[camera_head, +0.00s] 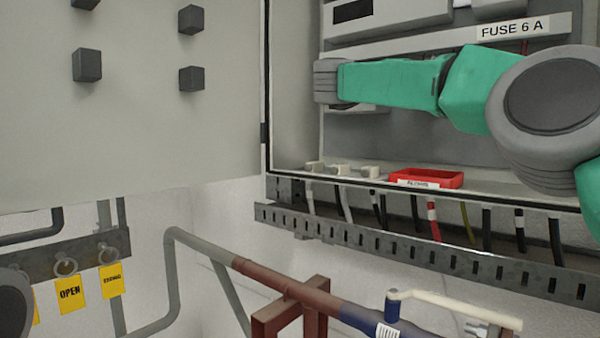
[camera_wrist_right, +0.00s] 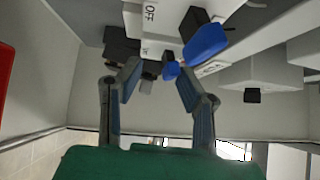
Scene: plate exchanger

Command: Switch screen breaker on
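In the right wrist view, a white breaker body marked OFF (camera_wrist_right: 150,18) lies ahead of my right gripper (camera_wrist_right: 153,76). A small dark grey switch piece (camera_wrist_right: 150,68) sticks out from it between the two fingertips. The fingers are apart, one on each side of this piece; I cannot tell whether either touches it. In the head view my right arm reaches leftward into the open cabinet, and its gripper and the breaker are hidden.
A blue part (camera_wrist_right: 207,42) is close to the right finger. A red tray (camera_head: 427,179) and small pale blocks (camera_head: 340,170) sit on the cabinet floor. The open cabinet door (camera_head: 130,110) stands at left. A strip labelled FUSE 6 A (camera_head: 515,28) runs above my arm.

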